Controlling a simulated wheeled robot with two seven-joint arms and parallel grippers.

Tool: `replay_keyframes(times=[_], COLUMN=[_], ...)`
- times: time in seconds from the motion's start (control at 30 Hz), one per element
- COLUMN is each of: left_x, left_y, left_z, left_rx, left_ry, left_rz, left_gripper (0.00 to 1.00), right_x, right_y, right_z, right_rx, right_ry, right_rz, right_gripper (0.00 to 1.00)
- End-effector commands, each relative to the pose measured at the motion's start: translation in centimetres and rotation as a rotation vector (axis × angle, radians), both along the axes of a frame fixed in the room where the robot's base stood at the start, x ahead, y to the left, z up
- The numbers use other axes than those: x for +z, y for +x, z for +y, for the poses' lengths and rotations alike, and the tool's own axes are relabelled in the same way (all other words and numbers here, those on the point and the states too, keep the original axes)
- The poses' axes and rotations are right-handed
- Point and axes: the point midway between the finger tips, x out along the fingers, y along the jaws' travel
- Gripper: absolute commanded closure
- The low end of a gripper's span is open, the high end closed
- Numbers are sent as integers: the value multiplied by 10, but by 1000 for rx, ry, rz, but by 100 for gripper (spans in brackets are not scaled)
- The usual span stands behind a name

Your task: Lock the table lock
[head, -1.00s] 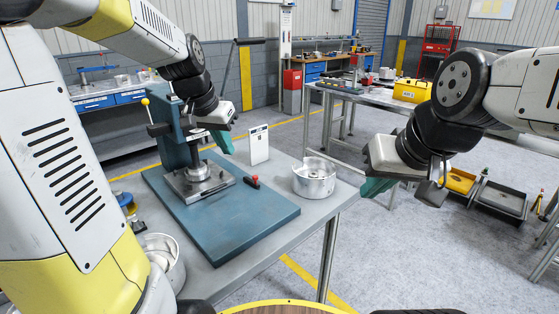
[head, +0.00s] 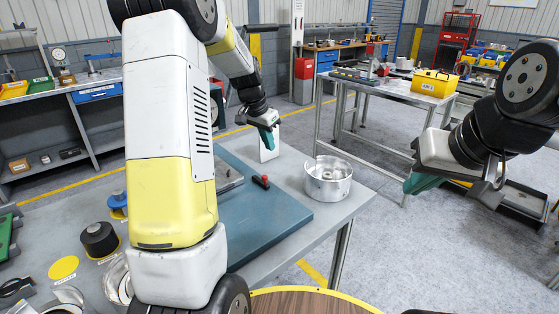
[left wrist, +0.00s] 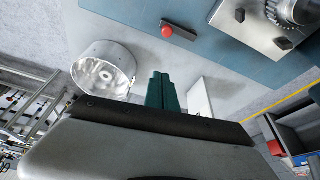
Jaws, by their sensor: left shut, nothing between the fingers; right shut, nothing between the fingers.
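A small black lever with a red knob (head: 261,182), which looks like the table lock, sits on the right part of the blue base plate (head: 270,222). In the left wrist view the lever's red knob (left wrist: 167,31) lies above the fingers. My left gripper (head: 270,139) is shut and empty, beyond the lever and in front of a white card stand. In the left wrist view its green fingers (left wrist: 162,92) are together, apart from the lever. My right gripper (head: 421,183) is shut and empty, off the table to the right. My left arm hides most of the press in the head view.
A silver round housing (head: 328,181) stands right of the plate. The white card stand (left wrist: 199,98) is close beside my left fingers. The press's metal fixture (left wrist: 262,25) is on the plate. Several parts lie at the table's left, including a black knob-like piece (head: 98,238).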

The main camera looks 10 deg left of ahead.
Motion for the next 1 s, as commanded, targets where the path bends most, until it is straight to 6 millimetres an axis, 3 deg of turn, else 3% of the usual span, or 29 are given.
replay_keyframes(times=[0.17,0.6,0.8,1.0], left_x=[-15,-97,-96,-97], left_y=[4,28,2,-6], left_z=[-3,-15,-1,3], left_rx=[0,2,3,0], left_ry=[-1,0,-1,0], left_rz=[4,4,0,0], left_gripper=[100,100,100,100], right_x=[0,0,0,0], right_y=[0,0,0,0], right_z=[0,0,0,0], right_rx=[0,0,0,0], right_ry=[0,0,0,0], right_rz=[0,0,0,0], right_gripper=[100,100,100,100])
